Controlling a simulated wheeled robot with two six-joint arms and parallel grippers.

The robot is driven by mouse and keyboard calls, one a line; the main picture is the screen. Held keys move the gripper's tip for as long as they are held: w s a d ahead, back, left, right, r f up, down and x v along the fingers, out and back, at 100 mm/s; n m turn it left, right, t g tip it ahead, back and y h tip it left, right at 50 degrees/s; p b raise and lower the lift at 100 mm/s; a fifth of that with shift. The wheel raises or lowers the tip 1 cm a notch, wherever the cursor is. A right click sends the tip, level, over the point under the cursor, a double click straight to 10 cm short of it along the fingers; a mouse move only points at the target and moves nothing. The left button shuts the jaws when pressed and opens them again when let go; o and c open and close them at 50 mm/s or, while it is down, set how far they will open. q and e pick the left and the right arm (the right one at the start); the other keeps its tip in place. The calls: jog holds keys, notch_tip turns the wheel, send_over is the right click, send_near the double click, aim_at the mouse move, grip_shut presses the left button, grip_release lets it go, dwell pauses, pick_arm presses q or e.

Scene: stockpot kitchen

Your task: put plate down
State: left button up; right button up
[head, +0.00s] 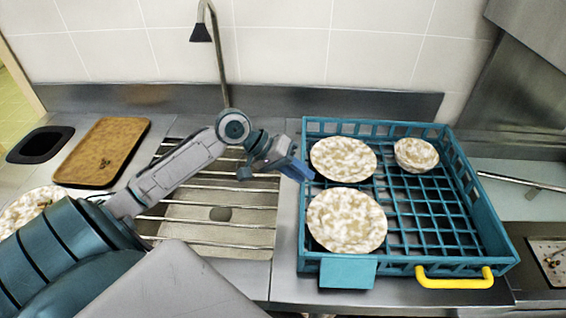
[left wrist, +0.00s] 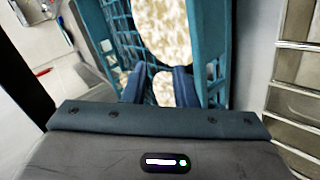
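Two round cream-and-tan speckled plates lie in the teal crate (head: 492,222). The far plate (head: 343,159) is at its back left and the near plate (head: 347,220) at its front left. My left gripper (head: 304,172) is at the crate's left rim, beside the far plate, apart from both plates as far as I can see. In the left wrist view its two fingers (left wrist: 158,88) stand apart with no plate gripped. A speckled plate (left wrist: 163,28) shows beyond the fingertips, and another speckled surface shows between them. My right gripper is not in view.
A speckled bowl (head: 416,154) sits at the crate's back right. The crate has a yellow handle (head: 454,278) in front. A sink with metal bars (head: 215,215) lies to the left, a brown tray (head: 102,150) beyond it. Another speckled dish (head: 28,207) is partly hidden by my arm.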

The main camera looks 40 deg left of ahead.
pick_arm(q)
jog(key=v, duration=0.5)
jog(key=shift+r+b, duration=0.1)
jog(key=shift+b, duration=0.2)
dwell(0.4)
dwell(0.9)
